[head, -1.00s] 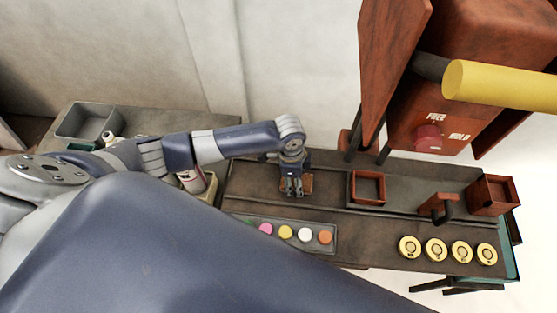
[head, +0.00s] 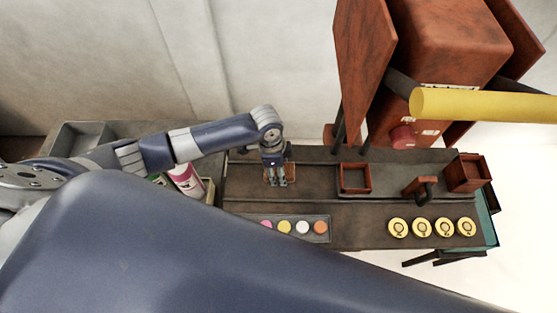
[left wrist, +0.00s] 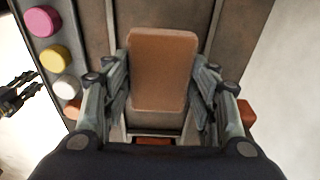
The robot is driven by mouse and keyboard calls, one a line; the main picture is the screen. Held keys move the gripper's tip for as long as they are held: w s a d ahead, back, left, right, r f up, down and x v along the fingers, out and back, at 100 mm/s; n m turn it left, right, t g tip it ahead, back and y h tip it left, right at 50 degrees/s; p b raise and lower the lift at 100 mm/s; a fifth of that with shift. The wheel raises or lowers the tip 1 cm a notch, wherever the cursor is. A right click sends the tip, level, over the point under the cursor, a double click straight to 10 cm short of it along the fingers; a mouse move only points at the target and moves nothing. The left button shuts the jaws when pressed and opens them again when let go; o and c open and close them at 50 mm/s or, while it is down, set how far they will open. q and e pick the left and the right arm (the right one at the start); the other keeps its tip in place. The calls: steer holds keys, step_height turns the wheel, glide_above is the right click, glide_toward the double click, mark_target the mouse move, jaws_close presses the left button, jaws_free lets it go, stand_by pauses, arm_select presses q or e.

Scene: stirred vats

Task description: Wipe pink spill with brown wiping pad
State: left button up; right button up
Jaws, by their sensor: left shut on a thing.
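The brown wiping pad (left wrist: 162,68) is a flat rounded block, between the fingers of my left gripper in the left wrist view. My left gripper (head: 277,183) is shut on it over the dark bench. In the head view the pad (head: 291,172) shows only at the gripper's sides, partly covered. I cannot tell whether the pad touches the bench. I see no pink spill in these frames; the area under the pad is hidden. A dark gripper (left wrist: 18,92), seemingly my right one, shows small at the left edge of the left wrist view.
A tray (head: 263,236) of coloured discs lies in front of the pad. A square brown open box (head: 355,179) is to the right, then a brown handled block (head: 420,187) and several yellow discs (head: 421,227). A pink-and-white bottle (head: 187,180) stands left. Bench between is clear.

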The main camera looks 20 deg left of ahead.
arm_select(q)
steer(key=shift+w+r, duration=0.1)
steer(key=shift+r, duration=0.75)
steer(key=shift+s+r, duration=0.25)
steer(key=shift+r, duration=0.1)
steer(key=shift+w+f, duration=0.1)
steer(key=shift+w, duration=0.1)
